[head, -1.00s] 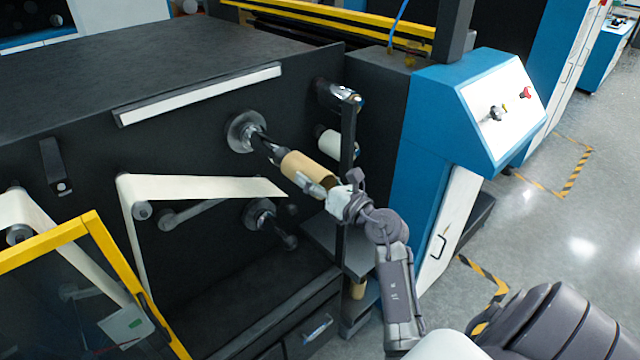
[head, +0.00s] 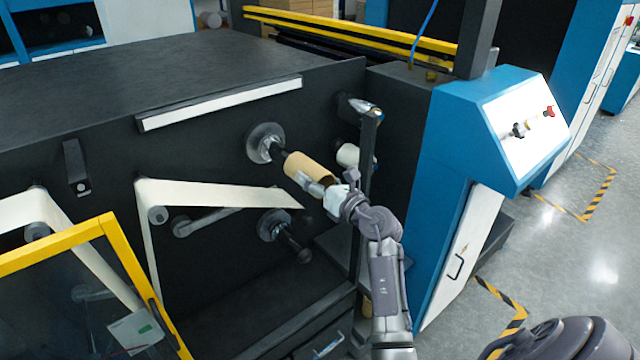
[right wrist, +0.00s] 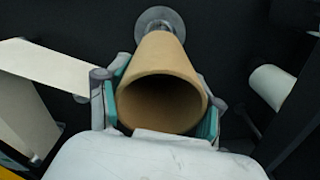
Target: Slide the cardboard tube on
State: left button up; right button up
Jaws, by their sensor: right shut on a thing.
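The brown cardboard tube (head: 305,168) is around the outer part of the upper dark shaft, which has a round grey flange (head: 264,143) at the machine wall. A short dark length of shaft shows between tube and flange. My right gripper (head: 322,186) is shut on the tube's near end. In the right wrist view the tube (right wrist: 158,70) lies between the two teal-padded fingers (right wrist: 160,112), its open end facing me and its far end towards the flange (right wrist: 160,18). The inside of the tube is dark. My left gripper is not in view.
A lower shaft (head: 285,236) sticks out below. A white web (head: 210,193) runs at the left over a roller. A dark upright post (head: 368,160) and a white roll (head: 348,155) stand right of the tube. A yellow-framed guard (head: 60,240) is at lower left.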

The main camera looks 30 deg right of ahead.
jog(key=shift+w+a, duration=0.2)
jog(key=shift+w, duration=2.1)
jog(key=shift+w+a+b, duration=0.2)
jog(key=shift+w+b, duration=0.4)
jog(key=shift+w, duration=2.1)
jog(key=o, duration=1.2)
